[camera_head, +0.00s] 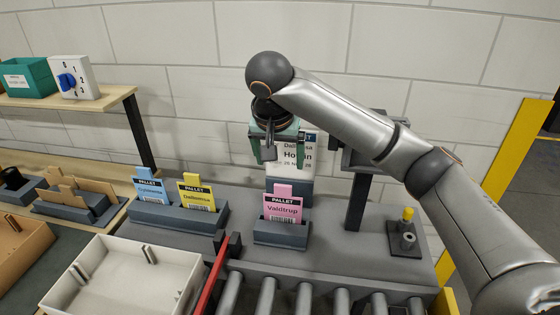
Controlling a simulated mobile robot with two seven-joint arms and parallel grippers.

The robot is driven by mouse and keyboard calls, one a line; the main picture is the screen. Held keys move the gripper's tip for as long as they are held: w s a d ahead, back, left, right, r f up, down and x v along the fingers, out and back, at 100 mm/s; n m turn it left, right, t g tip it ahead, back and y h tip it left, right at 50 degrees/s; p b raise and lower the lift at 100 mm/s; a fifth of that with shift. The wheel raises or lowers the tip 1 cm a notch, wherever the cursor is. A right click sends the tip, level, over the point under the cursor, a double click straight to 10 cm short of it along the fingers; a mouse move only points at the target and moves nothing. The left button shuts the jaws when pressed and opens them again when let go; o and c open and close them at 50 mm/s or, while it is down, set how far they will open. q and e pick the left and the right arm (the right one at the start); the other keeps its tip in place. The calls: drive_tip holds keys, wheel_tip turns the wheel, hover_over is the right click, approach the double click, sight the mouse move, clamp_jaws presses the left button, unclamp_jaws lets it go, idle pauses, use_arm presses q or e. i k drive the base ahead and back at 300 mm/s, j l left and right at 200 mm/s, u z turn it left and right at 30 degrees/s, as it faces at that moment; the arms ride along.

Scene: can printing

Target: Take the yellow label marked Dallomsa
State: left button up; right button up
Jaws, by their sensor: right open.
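The yellow label marked Dallomsa (198,197) stands upright in the right part of a grey holder (178,217). A blue label (150,192) stands to its left in the same holder. A pink label marked Valdtrup (282,207) stands in a separate grey holder (281,234) to the right. My right gripper (271,160) is open, its fingers pointing down, above and to the right of the yellow label and apart from it. It hangs in front of a white sign or screen (291,160) and hides part of it. My left gripper is not in view.
A white tray (180,264) stands at the front left, beside a red bar (212,281). Conveyor rollers (304,300) run along the front. A yellow-topped button post (407,226) stands at right.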

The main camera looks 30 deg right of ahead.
sight(194, 195)
drive_tip(key=k+j, duration=0.8)
drive_tip(key=j, duration=0.1)
